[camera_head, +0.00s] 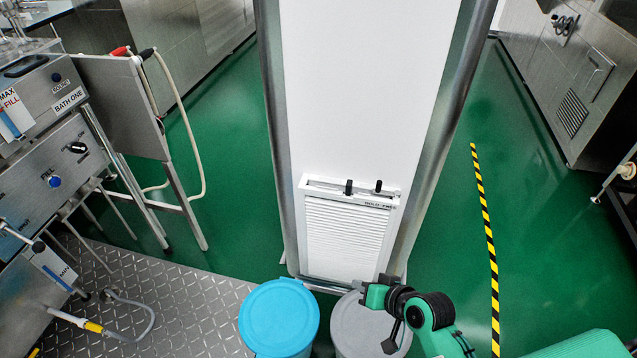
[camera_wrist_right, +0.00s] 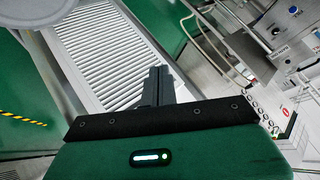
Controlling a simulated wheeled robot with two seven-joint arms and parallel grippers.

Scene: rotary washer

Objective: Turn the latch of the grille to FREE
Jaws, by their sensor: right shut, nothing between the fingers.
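The white louvred grille (camera_head: 345,238) sits low on the tall white panel in the head view. Two small dark upright pieces show on its top frame: a left one (camera_head: 348,187) and a right one (camera_head: 378,186). Small lettering like HOLD and FREE (camera_head: 380,205) is printed below them on the right; I cannot tell where the latch points. My right gripper (camera_head: 389,280) is by the grille's lower right corner, above the grey lid. In the wrist view the right gripper (camera_wrist_right: 157,75) is shut and empty, its fingers in front of the slats (camera_wrist_right: 100,45). The latch is not visible there.
A blue-lidded bin (camera_head: 279,318) and a grey-lidded bin (camera_head: 362,325) stand below the grille. Metal posts (camera_head: 273,100) flank the panel. The BATH ONE machine (camera_head: 45,120) is at the left. Green floor is open right of the panel, up to a striped line (camera_head: 486,230).

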